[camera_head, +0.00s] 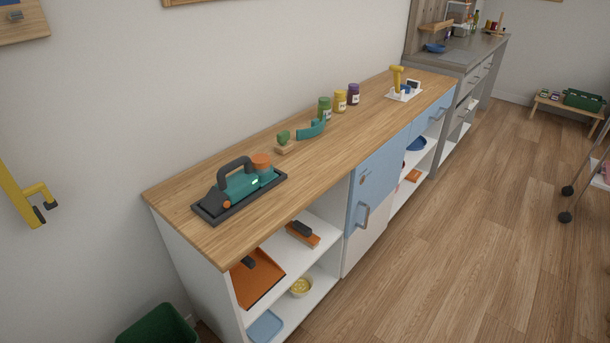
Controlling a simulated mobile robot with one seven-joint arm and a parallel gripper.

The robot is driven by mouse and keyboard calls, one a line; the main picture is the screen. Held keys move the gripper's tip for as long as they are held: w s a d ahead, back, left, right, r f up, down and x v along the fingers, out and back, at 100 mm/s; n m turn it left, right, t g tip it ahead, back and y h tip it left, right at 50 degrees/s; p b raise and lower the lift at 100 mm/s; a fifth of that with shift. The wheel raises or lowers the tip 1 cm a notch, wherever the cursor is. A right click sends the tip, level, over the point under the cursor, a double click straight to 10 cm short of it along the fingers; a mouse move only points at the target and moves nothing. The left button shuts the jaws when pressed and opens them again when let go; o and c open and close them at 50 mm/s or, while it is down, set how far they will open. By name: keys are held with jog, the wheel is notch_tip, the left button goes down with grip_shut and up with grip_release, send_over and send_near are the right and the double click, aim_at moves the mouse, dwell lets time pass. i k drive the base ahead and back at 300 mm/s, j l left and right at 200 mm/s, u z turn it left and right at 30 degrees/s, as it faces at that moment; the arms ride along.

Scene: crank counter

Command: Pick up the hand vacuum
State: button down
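The hand vacuum (242,186) has a teal body, a black arched handle on top, a dark nose and orange parts. It rests in a dark shallow tray (213,218) on the near end of the wooden counter. My gripper (45,211), yellow with black fingertips, shows at the left edge, well left of the counter and apart from the vacuum. Its two fingers stand apart with nothing visible between them. Most of my arm is out of the picture.
The counter (340,150) runs along the wall. Behind the vacuum stand a small green-topped wooden item (284,143), a teal curved piece (312,129) and several jars (340,101). Open shelves below hold an orange dustpan (258,280). A green bin (158,325) stands at the front left.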

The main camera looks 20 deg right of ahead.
aim_at(238, 186)
jog(key=i, duration=0.95)
jog(key=z, duration=0.05)
